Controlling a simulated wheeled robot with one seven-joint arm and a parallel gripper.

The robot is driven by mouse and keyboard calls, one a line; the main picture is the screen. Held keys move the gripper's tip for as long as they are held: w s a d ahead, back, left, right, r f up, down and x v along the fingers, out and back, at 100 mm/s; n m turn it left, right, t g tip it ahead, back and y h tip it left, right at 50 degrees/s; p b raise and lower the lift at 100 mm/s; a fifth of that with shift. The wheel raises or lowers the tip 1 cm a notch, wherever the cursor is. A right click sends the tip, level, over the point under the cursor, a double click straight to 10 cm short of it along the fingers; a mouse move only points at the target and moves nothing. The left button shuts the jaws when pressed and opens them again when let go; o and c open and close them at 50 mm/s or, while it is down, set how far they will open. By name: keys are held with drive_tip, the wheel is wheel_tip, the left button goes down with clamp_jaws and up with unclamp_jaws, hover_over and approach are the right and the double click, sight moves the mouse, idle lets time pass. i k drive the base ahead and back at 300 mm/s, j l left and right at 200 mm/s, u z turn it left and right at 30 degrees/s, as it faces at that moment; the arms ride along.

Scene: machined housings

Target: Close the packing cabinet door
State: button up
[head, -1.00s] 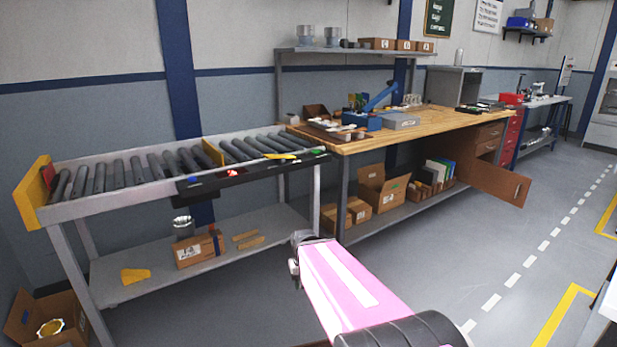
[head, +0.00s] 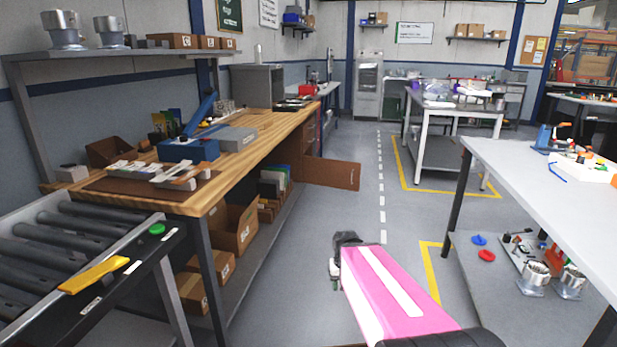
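The cabinet's inside is hidden from this angle. My arm, pink with a white stripe, reaches forward from the bottom of the head view. Its dark end, my gripper (head: 347,241), is at low centre, nearer to me than the door and apart from it. Its fingers are too small and turned away to tell open from shut.
A roller conveyor (head: 60,250) is at left front. Cardboard boxes (head: 233,228) stand on the shelf under the bench. A white table (head: 560,185) is at right, with parts on its lower shelf. The grey aisle floor with a dashed white line between is clear.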

sight(338, 175)
drive_tip(key=i+z, duration=0.5)
drive_tip(key=i, duration=1.2)
drive_tip(key=i+u, duration=0.4)
drive_tip(key=i+j+z, duration=0.15)
drive_tip(key=z, duration=0.2)
drive_tip(key=i+j+z, duration=0.2)
drive_tip(key=z, duration=0.15)
drive_tip(key=i+j+z, duration=0.3)
